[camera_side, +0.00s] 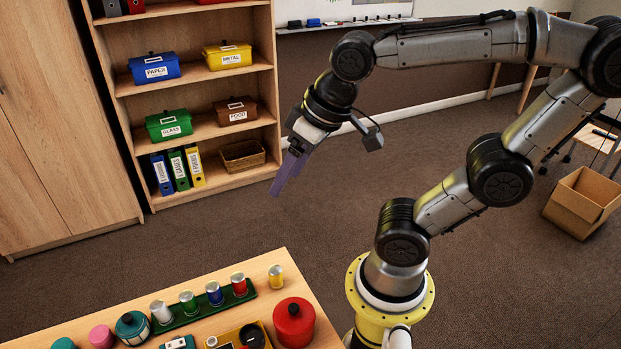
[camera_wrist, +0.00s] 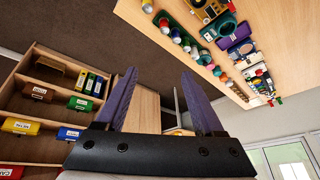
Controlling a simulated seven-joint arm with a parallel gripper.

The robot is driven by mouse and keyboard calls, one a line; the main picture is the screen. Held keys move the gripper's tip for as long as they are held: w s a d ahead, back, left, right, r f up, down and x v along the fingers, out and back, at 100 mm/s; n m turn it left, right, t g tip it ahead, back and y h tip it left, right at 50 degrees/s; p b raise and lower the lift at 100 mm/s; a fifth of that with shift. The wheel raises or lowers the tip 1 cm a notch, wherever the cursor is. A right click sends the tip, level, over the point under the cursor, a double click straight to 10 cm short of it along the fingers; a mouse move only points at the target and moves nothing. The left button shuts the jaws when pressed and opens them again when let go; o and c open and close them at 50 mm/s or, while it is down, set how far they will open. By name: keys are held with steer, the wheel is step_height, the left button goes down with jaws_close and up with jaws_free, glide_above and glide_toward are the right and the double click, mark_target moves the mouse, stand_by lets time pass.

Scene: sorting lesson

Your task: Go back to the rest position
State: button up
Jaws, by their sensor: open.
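My gripper (camera_side: 286,175) hangs in the air at the end of my raised arm, over the brown carpet between the shelf and the table. In the wrist view its two purple fingers (camera_wrist: 157,92) stand wide apart with nothing between them. In the side view the fingers overlap, so the gap does not show there. The gripper touches nothing and is well clear of the table (camera_side: 276,258), which lies lower left.
The table holds a green tray (camera_side: 180,322) with several cans, a yellow can (camera_side: 276,277) and a red pot (camera_side: 294,322). A shelf (camera_side: 190,83) with labelled boxes stands behind. A cardboard box (camera_side: 582,205) sits on the floor at right. Carpet around the gripper is clear.

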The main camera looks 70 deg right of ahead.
steer(key=s, duration=0.1)
steer(key=s+n, duration=0.1)
steer(key=s+f, duration=0.1)
steer(key=shift+s+d+f+n+t, duration=0.1)
steer(key=shift+s+d+n+t, duration=0.1)
steer(key=shift+d+n+t, duration=0.15)
